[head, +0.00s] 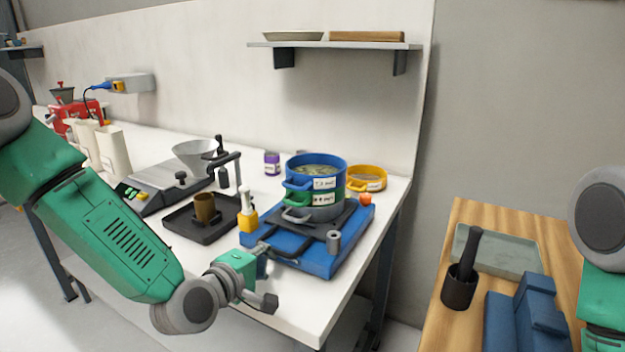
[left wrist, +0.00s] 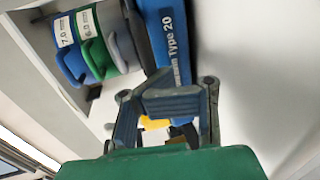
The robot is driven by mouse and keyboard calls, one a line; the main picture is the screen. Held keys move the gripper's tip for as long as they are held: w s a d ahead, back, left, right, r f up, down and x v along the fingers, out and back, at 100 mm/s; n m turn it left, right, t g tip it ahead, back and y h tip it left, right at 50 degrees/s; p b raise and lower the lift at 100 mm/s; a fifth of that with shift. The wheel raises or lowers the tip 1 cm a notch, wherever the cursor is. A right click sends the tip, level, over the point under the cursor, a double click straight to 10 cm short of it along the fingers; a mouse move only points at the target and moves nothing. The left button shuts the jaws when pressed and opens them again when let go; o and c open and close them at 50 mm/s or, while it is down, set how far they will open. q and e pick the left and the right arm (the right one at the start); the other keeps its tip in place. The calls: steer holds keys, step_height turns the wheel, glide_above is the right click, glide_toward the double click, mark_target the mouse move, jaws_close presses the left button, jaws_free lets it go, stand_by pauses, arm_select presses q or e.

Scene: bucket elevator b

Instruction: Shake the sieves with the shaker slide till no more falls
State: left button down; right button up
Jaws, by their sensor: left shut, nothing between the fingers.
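The sieve stack sits on the shaker slide: a blue sieve (head: 316,168) with greenish-brown grains on top, a green sieve (head: 300,198) below, and a grey pan (head: 313,212) at the bottom. The shaker (head: 320,262) has a blue base, a dark sliding plate and a dark handle bar (head: 283,251) at its front. My left gripper (head: 260,268) is at the front left edge of the base, close to the handle bar. In the left wrist view the gripper (left wrist: 172,95) is shut and empty, with the blue base beyond it. My right gripper is out of frame.
A yellow sieve (head: 367,178) stands behind the stack. A dark tray (head: 203,220) with a brown cup (head: 205,207), a scale (head: 165,187) and a funnel (head: 195,155) are to the left. A wooden table (head: 500,222) with a mortar (head: 459,288) stands at right.

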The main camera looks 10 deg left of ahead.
arm_select(q)
steer(key=shift+w+r, duration=0.4)
steer(key=shift+r, duration=0.05)
steer(key=shift+s, duration=0.1)
steer(key=shift+s+a+r, duration=0.1)
steer(key=shift+s+a, duration=0.05)
steer(key=shift+s, duration=0.15)
steer(key=c, duration=0.9)
jaws_free()
steer(key=p+v, duration=0.1)
steer(key=v, duration=0.4)
steer(key=shift+s+f+p, duration=0.15)
steer(key=shift+f+p, duration=0.1)
steer(key=shift+p, duration=0.1)
steer(key=shift+s+a, duration=0.15)
steer(key=shift+s, duration=0.35)
